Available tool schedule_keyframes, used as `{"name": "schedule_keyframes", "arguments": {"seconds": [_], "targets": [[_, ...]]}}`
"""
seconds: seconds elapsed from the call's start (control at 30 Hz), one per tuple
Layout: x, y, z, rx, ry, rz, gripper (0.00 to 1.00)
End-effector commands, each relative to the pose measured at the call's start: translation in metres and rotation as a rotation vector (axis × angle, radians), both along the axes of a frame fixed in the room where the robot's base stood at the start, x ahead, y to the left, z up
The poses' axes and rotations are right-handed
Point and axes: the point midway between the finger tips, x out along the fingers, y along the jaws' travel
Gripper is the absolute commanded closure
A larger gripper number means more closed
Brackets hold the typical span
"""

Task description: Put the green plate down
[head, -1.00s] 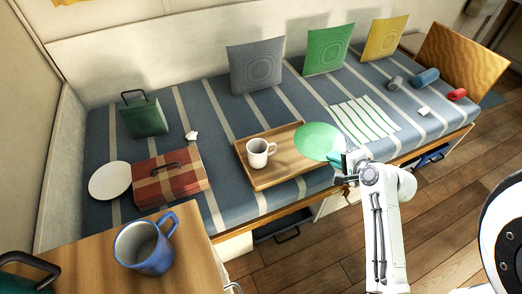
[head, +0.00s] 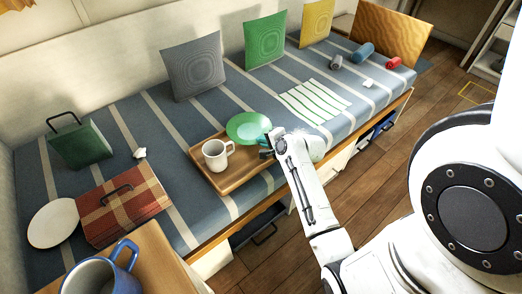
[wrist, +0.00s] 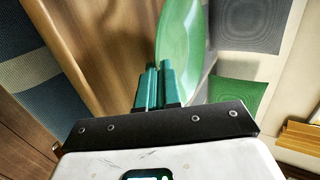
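The green plate (head: 248,128) is at the far right end of the wooden tray (head: 235,183), overlapping the tray's edge in the head view. I cannot tell whether it touches the tray. My gripper (head: 266,144) is at the plate's near right rim. In the wrist view, its teal fingers (wrist: 158,85) are close together on the rim of the plate (wrist: 182,38), which looks steeply edge-on there. The fingers hide part of the rim. A white mug (head: 215,155) stands upright on the tray, left of the plate.
A green-and-white striped cloth (head: 314,101) lies right of the tray. Grey (head: 192,72), green (head: 266,40) and yellow (head: 317,24) cushions stand behind. A checked box (head: 122,204), white plate (head: 53,223) and blue mug (head: 101,275) are at left. Bench space between tray and cushions is clear.

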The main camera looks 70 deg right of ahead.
Motion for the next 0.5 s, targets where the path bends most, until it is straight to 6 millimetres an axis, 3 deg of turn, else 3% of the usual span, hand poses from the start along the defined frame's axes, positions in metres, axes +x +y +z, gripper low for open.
{"name": "schedule_keyframes", "arguments": {"seconds": [0.17, 0.37, 0.5], "targets": [[0.008, -0.003, -0.008, -0.003, -0.003, 0.0, 1.0], [0.009, -0.004, -0.039, 0.0, -0.001, -0.003, 1.0], [0.01, -0.004, -0.042, -0.001, -0.003, 0.0, 1.0]]}}
